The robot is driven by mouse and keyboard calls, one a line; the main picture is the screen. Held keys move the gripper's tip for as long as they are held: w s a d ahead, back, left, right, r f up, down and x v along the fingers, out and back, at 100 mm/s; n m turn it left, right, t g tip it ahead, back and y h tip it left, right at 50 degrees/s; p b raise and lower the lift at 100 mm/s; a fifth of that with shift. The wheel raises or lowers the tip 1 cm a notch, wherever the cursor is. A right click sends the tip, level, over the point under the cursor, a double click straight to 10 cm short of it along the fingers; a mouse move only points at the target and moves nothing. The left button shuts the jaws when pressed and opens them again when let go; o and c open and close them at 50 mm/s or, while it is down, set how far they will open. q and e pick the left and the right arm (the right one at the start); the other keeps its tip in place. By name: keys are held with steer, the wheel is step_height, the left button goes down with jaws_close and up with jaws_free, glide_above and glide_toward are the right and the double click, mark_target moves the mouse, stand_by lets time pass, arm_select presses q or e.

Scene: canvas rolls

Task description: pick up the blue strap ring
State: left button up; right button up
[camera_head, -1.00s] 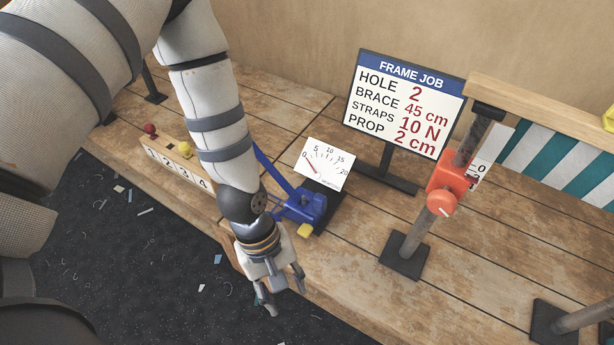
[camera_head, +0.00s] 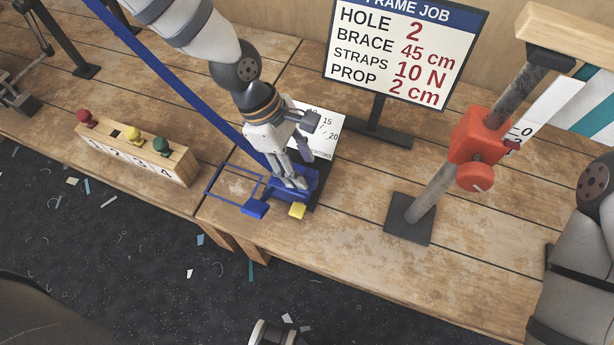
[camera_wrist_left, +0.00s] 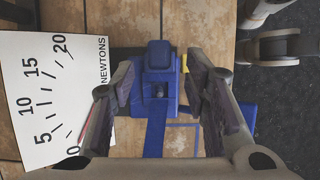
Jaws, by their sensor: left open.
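The blue strap ring appears to be the thin blue rectangular frame (camera_head: 224,199) at the bench's front edge, beside the blue buckle block (camera_head: 310,184). A long blue strap (camera_head: 190,92) runs from the upper left to the block. My left gripper (camera_head: 293,184) points down over the block, fingers apart, to the right of the frame. In the left wrist view the block (camera_wrist_left: 158,95) lies between the open fingers (camera_wrist_left: 165,100), and part of the frame (camera_wrist_left: 182,125) shows below it. I cannot tell whether the fingers touch anything.
A newton dial (camera_head: 327,130) stands just behind the left gripper. A yellow tab (camera_head: 297,210) and a blue tab (camera_head: 254,209) are close by. A peg block (camera_head: 140,155) sits left, an orange clamp on a post (camera_head: 475,145) right.

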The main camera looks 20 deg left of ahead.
mark_target(307, 175)
arm_select(q)
steer(key=x, duration=0.3)
steer(key=shift+d+f, duration=0.25)
steer(key=shift+w+r, duration=0.1)
jaws_close()
arm_select(e)
steer(key=shift+s+f, duration=0.2)
steer(key=shift+f, duration=0.1)
arm_select(q)
step_height(307, 175, up, 3)
steer(key=s+d+r+p, duration=0.3)
steer(key=s+d+r, duration=0.4)
steer(key=s+r, duration=0.3)
steer(key=shift+s+p, duration=0.35)
steer(key=shift+s, duration=0.7)
arm_select(e)
steer(key=shift+t, duration=0.7)
steer(key=shift+w+r, duration=1.9)
steer(key=shift+r, duration=0.3)
arm_select(q)
steer(key=shift+d, duration=0.1)
